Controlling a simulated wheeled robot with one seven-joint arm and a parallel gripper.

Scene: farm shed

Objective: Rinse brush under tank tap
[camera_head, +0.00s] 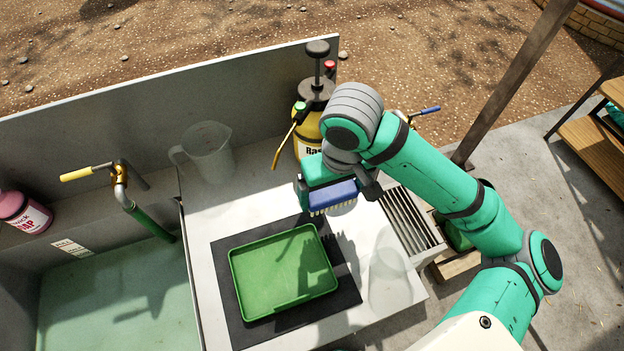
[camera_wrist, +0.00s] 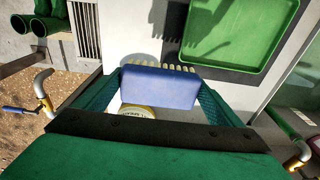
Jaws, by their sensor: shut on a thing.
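My gripper (camera_head: 340,187) is shut on a blue brush (camera_head: 333,195) with pale bristles, held above the counter with the bristles down. In the wrist view the brush's blue back (camera_wrist: 160,87) sits between the two green fingers. A brass tap with a yellow handle (camera_head: 76,174) stands at the left over a basin of greenish water (camera_head: 110,295), well apart from the brush. A second tap with a blue handle (camera_head: 430,110) is at the right, partly hidden behind my arm; it also shows at the left of the wrist view (camera_wrist: 40,104).
A green tray (camera_head: 285,272) lies on a dark mat (camera_head: 228,300) below and left of the brush. A yellow sprayer (camera_head: 309,130) and a clear jug (camera_head: 207,150) stand behind. A clear vessel (camera_head: 390,280) is at the counter's right. A pink bottle (camera_head: 25,212) is far left.

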